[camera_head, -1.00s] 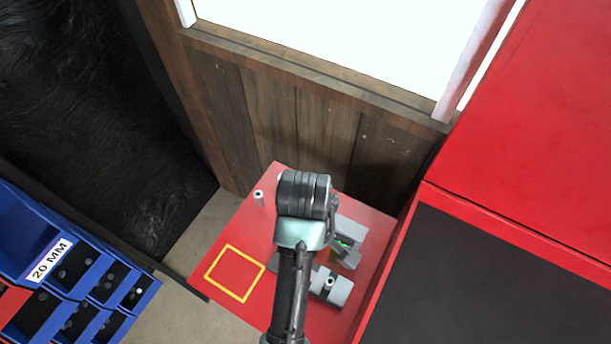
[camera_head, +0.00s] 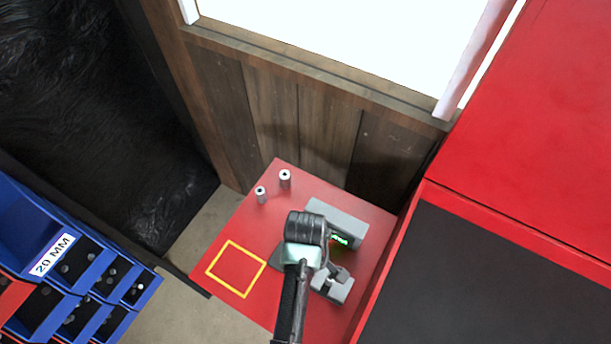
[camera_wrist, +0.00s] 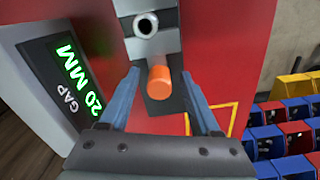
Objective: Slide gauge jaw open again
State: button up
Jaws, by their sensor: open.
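The grey gauge (camera_head: 345,216) stands on the red bench top, partly hidden by my arm in the head view. A grey jaw block (camera_head: 332,288) sits in front of the gauge body; a grey block with a hollow post (camera_wrist: 146,26) shows in the wrist view. My gripper (camera_wrist: 160,74) is open over the gauge. An orange cylinder (camera_wrist: 159,82) lies between its fingers, with a visible gap on each side. Whether it belongs to the jaw, I cannot tell.
A yellow square outline (camera_head: 236,269) on the bench is empty. Blue bins (camera_head: 90,285), one row labelled "20 MM", stand at left. A red cabinet (camera_head: 530,150) stands close at right, a wooden wall behind.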

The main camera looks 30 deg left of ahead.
grip_shut()
dwell(1.4)
